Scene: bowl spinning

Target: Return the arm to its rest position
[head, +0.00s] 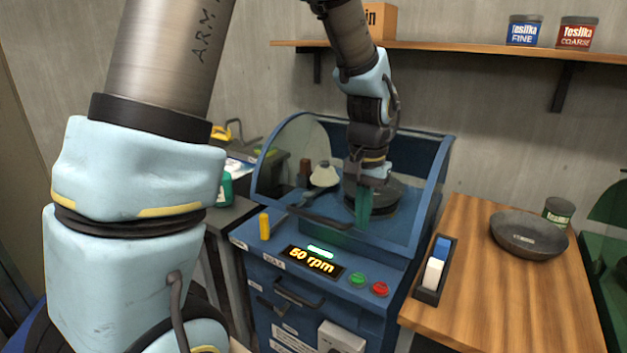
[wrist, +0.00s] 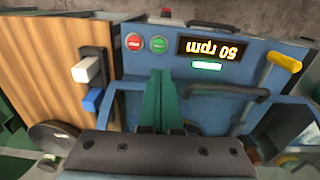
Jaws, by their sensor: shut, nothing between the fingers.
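In the wrist view the shut fingers of my gripper (wrist: 158,100) point toward the machine's front panel. The machine's display (head: 313,261) reads 50 rpm, with a lit green bar above it. Inside the hood a dark round part (head: 385,200) sits behind my gripper and is partly hidden by it.
A wooden bench (head: 490,310) at the right bears a grey bowl (head: 527,236), a small can (head: 558,211) and a holder with a white and a blue block (head: 435,270). Green and red buttons (head: 369,284) sit on the panel. A wall shelf (head: 480,43) runs above. A clear hood (head: 300,150) stands beside my arm.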

